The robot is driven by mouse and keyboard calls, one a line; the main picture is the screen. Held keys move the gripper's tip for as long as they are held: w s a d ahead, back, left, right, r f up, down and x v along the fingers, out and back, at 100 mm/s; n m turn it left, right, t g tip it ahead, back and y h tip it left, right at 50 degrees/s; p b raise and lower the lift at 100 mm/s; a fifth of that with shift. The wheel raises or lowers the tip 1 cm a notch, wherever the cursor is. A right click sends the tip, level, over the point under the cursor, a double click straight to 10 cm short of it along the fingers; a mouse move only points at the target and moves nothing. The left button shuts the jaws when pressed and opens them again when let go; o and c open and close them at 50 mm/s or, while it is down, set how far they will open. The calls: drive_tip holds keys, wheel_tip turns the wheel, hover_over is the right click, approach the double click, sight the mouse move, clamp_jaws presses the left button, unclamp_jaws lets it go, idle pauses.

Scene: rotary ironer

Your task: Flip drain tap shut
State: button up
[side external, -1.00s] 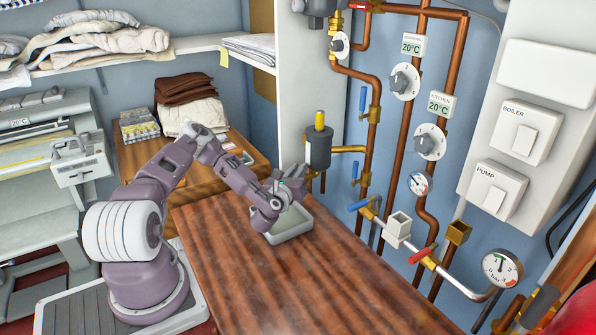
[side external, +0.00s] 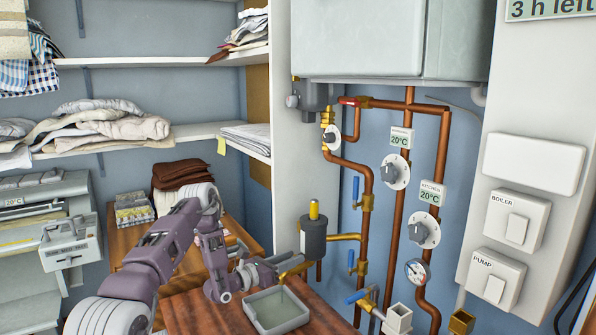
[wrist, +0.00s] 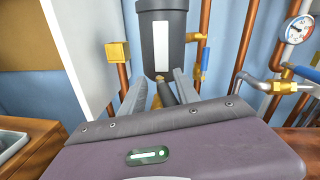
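A dark grey canister (side external: 314,236) with a brass top hangs on the pipework; it also shows in the wrist view (wrist: 163,40). A brass drain tap (wrist: 156,100) with a dark lever (wrist: 165,92) sits below the canister. My gripper (side external: 282,271) is just left of the canister's underside, above a grey tray (side external: 250,312). In the wrist view my gripper (wrist: 158,92) is open, its two fingers apart on either side of the tap's lever. I cannot tell whether a finger touches it. In the side view the tap is partly hidden by my gripper.
Copper pipes with blue-handled valves (side external: 360,297) and a gauge (side external: 416,271) stand to the right. A brass block (wrist: 118,52) is left of the canister in the wrist view. The wooden worktop (side external: 190,315) lies below. A white panel wall (side external: 300,150) rises behind.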

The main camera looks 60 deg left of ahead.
drive_tip(key=shift+s+a+m+h, duration=0.15)
drive_tip(key=shift+s+m+h, duration=0.35)
drive_tip(key=shift+h, duration=0.4)
drive_tip(key=s, duration=0.6)
wheel_tip(320, 180, up, 29)
drive_tip(key=w+d+r+m+g+h, duration=0.1)
drive_tip(key=d+m+h, duration=0.4)
drive_tip(key=d, duration=0.7)
wheel_tip(320, 180, up, 2)
drive_tip(key=shift+w+m+g+h, duration=0.4)
drive_tip(key=shift+w+m, duration=0.25)
drive_tip(key=shift+m, duration=0.35)
